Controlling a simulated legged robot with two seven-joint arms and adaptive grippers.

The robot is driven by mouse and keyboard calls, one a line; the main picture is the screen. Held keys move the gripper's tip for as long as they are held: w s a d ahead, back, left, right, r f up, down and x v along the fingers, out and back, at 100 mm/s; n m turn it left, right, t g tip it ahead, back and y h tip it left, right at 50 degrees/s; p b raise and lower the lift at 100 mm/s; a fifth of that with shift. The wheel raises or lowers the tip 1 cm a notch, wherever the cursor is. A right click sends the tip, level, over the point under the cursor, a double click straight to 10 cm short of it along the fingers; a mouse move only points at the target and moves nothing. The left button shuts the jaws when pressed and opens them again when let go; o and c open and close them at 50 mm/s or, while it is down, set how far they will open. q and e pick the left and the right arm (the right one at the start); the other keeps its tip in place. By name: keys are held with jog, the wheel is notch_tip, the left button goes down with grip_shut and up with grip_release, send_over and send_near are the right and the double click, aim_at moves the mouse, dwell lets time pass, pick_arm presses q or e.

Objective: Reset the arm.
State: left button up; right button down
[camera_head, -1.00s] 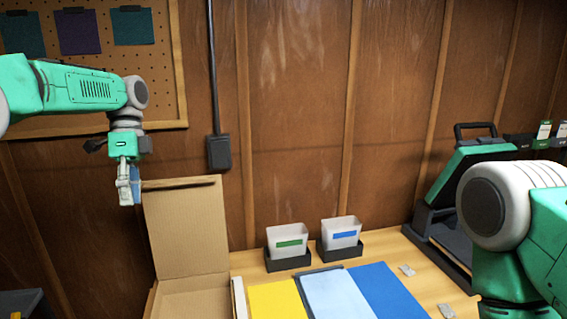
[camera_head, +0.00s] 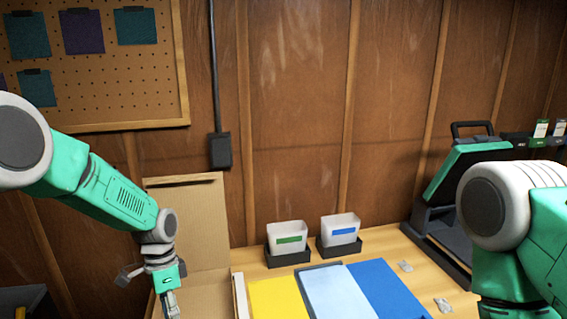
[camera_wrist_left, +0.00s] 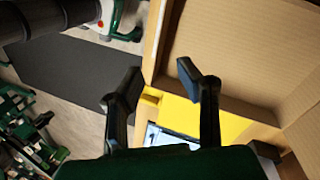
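My left arm (camera_head: 122,196) reaches in from the left in the head view and slopes down to the right. My left gripper (camera_head: 172,306) points downward in front of the open cardboard box (camera_head: 203,222), at the bottom edge of the picture. In the left wrist view my left gripper (camera_wrist_left: 158,86) has its two dark fingers spread apart, with nothing between them. The cardboard box (camera_wrist_left: 242,42) lies beyond the fingers there. My right arm (camera_head: 500,215) fills the right edge of the head view; its gripper is out of the picture.
On the wooden table (camera_head: 445,290) lie a yellow sheet (camera_head: 277,300), a light blue sheet (camera_head: 335,292) and a blue sheet (camera_head: 388,290). Two labelled white bins (camera_head: 288,236) (camera_head: 341,229) stand behind. A black and green machine (camera_head: 462,165) stands right. A pegboard (camera_head: 100,85) hangs upper left.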

pick_arm(q)
jog(key=s+f+n, duration=0.3)
jog(key=s+f, duration=0.6)
jog(key=f, duration=0.1)
jog(key=s+a+f+n+t, duration=0.1)
jog(key=s+n, duration=0.1)
jog(key=s, duration=0.6)
jog(key=s+a+f+n+t+y, duration=0.1)
jog(key=s+n, duration=0.2)
jog(key=s, duration=0.5)
jog(key=s+a+f+n+t, duration=0.1)
jog(key=s+n, duration=0.1)
jog(key=s, duration=0.6)
notch_tip(320, 180, down, 18)
jog(key=b, duration=1.9)
jog(key=shift+a+f, duration=0.2)
